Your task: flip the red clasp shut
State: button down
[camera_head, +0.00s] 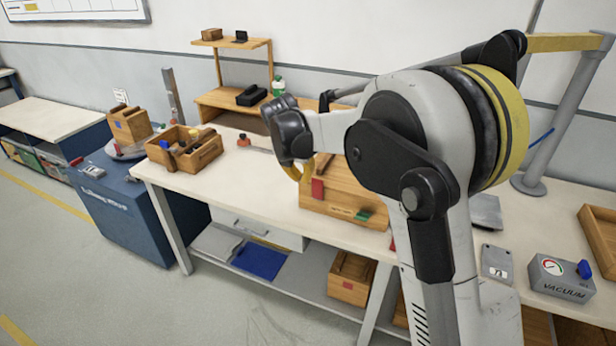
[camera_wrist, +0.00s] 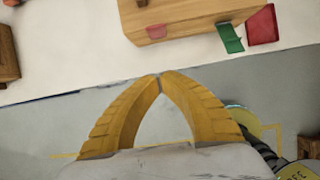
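A wooden box (camera_head: 335,200) stands near the table's front edge, partly hidden behind my arm in the head view. A red flap (camera_head: 318,189) stands at its left front. A green tab (camera_head: 363,215) is at its lower right front, and a second red piece (camera_head: 392,243) shows beside my arm. The wrist view shows the box (camera_wrist: 195,12), the green tab (camera_wrist: 229,37) and a flat red piece (camera_wrist: 262,25). I cannot tell which red piece is the clasp. My gripper (camera_wrist: 160,75) is empty, fingertips together, in front of the box in that view.
A wooden tool crate (camera_head: 185,152) stands on the left of the table (camera_head: 240,185). A vacuum gauge box (camera_head: 562,277) and a wooden tray (camera_head: 600,240) are at the right. Table between crate and box is mostly clear. A lower shelf holds a wooden bin (camera_head: 352,277).

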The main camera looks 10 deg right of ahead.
aim_at(315, 188)
jog(key=w+d+f+b, duration=0.4)
jog(key=w+f, duration=0.2)
jog(key=f, duration=0.2)
jog(key=shift+w+d+f, duration=0.15)
jog(key=shift+d+f, duration=0.15)
jog(key=shift+w+d+r+p, duration=0.35)
jog(key=shift+w+r+p, duration=0.05)
jog(key=shift+w+p, duration=0.2)
jog(key=shift+w+d+f, duration=0.1)
jog(key=shift+d, duration=0.05)
jog(key=shift+f, duration=0.1)
